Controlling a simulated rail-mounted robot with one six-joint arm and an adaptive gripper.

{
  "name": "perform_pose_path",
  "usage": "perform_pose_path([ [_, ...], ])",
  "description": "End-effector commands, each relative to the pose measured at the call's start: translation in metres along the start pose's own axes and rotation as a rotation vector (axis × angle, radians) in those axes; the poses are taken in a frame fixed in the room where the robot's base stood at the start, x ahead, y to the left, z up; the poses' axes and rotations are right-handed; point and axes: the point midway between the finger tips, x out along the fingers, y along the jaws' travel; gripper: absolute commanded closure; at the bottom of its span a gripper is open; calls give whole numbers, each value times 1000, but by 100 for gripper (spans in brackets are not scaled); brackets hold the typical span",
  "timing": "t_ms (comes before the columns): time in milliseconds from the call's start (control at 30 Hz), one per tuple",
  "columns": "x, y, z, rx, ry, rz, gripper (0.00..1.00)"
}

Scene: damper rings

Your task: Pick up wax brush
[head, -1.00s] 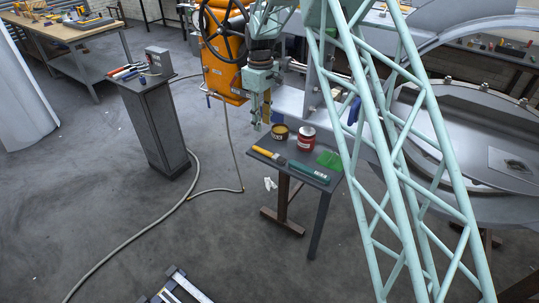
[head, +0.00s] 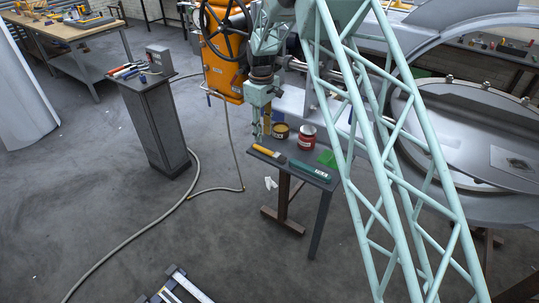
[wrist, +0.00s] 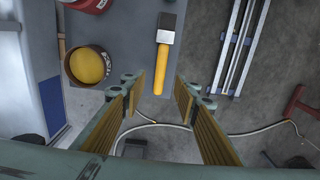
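The wax brush (head: 268,153) lies on the small dark table (head: 284,165), near its left end. In the head view my gripper (head: 261,134) hangs above the table's left end, pointing down. It appears apart from the brush.
An open tin of yellow wax (wrist: 88,65) stands left of the brush in the wrist view. A red tin (head: 306,138), a green cloth (head: 327,158) and a dark green tool (head: 309,170) share the table. A grey pedestal (head: 155,120) with tools stands to the left.

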Motion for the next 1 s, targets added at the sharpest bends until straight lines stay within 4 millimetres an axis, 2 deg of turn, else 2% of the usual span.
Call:
perform_pose_path([
  [200,21,0,0,0,-1,-1,72],
  [733,26,0,0,0,0,0,72],
  [1000,47,-1,0,0,0,0,72],
])
